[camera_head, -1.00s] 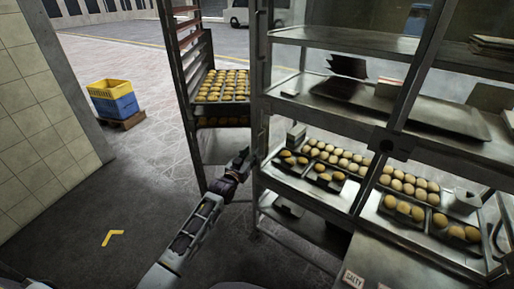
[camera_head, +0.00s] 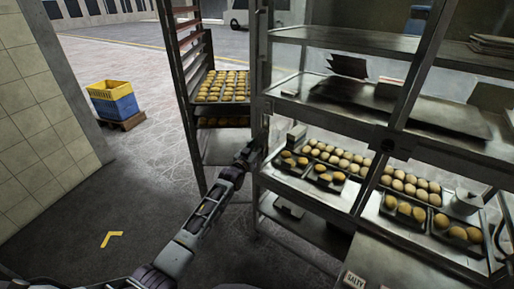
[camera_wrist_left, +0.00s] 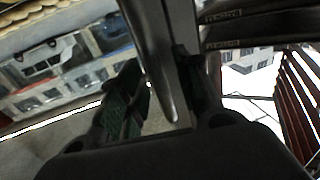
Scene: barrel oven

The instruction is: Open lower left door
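The cabinet with metal frame and shelves fills the right of the head view. Its left upright post (camera_head: 260,75) is a thin metal edge. I cannot make out a separate lower left door or its outline. My left gripper (camera_head: 251,153) is beside this post, at about the height of the bun trays. In the left wrist view a smooth metal bar (camera_wrist_left: 152,60) runs down between the two fingers of my left gripper (camera_wrist_left: 165,100). The fingers are apart, with a gap showing beside the left finger. Contact with the bar is unclear. My right gripper is not in view.
A rack with a tray of buns (camera_head: 222,86) stands just behind and left of the gripper. Trays of buns (camera_head: 340,160) sit on the cabinet's middle shelf. A yellow and blue crate (camera_head: 113,100) stands far left.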

